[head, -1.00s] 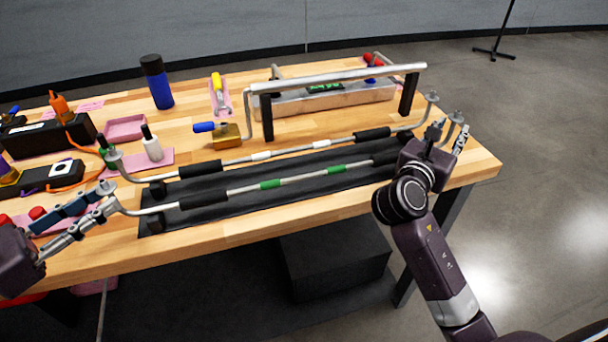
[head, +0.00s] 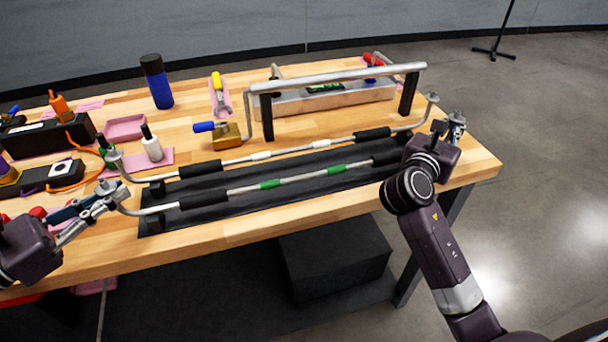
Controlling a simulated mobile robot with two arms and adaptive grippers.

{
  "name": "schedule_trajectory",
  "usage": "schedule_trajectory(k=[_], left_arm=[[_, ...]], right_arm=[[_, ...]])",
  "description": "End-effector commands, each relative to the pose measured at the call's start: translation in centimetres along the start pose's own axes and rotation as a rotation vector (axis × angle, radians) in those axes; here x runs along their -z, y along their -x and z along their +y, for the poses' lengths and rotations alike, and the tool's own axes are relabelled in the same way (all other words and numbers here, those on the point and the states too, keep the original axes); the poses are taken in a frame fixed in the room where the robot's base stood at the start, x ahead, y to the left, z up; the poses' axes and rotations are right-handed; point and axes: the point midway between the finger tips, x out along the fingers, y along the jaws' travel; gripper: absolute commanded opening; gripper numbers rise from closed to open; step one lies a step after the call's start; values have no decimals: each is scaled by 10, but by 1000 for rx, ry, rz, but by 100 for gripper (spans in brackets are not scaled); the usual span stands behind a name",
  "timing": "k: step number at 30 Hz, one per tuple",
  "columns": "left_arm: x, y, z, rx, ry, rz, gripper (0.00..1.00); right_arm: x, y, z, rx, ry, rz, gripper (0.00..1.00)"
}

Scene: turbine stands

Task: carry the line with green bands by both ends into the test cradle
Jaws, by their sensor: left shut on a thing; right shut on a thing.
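The line with green bands (head: 240,190) lies along the front of a black tray (head: 290,206), with black sleeves near both ends. My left gripper (head: 112,194) is shut on its left end fitting. My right gripper (head: 447,124) is at its right end and is shut on that end, which the gripper mostly hides. A similar line with white bands (head: 238,159) lies just behind it, apart from both grippers. The test cradle (head: 333,92), a metal bed with a grey bar and black posts, stands at the back of the table.
A brass block with a blue handle (head: 228,136) stands left of the cradle. A blue bottle (head: 156,82), a white bottle (head: 151,146) and a pink tray (head: 125,127) are at the left. The front table strip (head: 220,235) is clear.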

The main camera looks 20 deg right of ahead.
Motion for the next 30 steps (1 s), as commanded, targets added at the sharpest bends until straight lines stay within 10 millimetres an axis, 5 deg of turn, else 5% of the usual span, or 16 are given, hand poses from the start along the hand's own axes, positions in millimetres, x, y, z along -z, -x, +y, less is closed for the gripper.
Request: schedule_trajectory(k=[16, 30], left_arm=[[-6, 0, 0, -1, -2, -2, 0], [-48, 0, 0, -1, -1, -2, 0]], right_arm=[[-6, 0, 0, -1, -1, -2, 0], [-47, 0, 0, 0, -1, -2, 0]])
